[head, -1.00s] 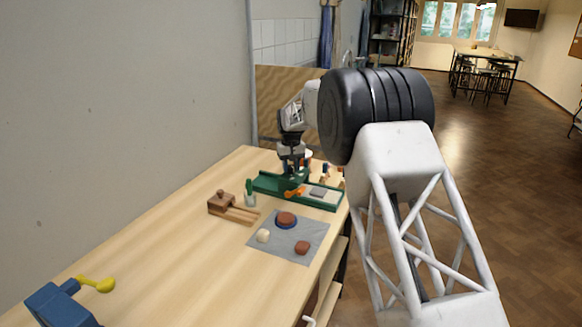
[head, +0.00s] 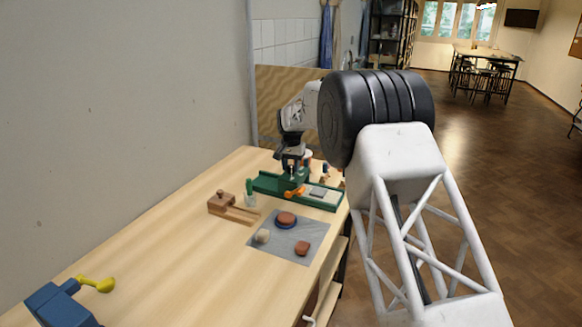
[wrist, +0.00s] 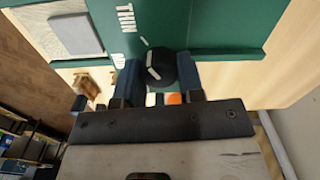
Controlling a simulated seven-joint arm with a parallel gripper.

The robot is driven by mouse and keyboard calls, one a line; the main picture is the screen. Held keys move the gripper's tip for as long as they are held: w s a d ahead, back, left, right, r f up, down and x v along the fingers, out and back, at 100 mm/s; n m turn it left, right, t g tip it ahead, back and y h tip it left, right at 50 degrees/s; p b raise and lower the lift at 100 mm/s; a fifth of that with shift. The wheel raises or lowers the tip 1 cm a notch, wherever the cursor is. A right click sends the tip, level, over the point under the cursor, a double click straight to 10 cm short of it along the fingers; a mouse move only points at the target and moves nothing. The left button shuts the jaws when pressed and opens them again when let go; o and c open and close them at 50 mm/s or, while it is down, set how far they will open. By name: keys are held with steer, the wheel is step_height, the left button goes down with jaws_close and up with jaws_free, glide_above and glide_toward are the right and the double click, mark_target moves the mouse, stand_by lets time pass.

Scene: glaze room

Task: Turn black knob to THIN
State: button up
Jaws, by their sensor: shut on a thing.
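The black knob (wrist: 155,62) stands on the green panel (wrist: 215,25) in the wrist view. It has a white pointer line on its face. A white THIN label (wrist: 125,18) is on the panel near it, and a short white tick lies beside the knob. A second label is partly hidden behind a finger. My gripper (wrist: 158,75) has its two blue fingers on either side of the knob, shut on it. In the head view my gripper (head: 290,168) is down at the green unit (head: 328,202), where it hides the knob.
An orange lever (head: 293,192) lies close to my gripper.

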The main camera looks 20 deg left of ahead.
mark_target(291, 166)
steer(key=shift+r, duration=0.1)
steer(key=o, duration=0.9)
steer(key=shift+r, duration=3.85)
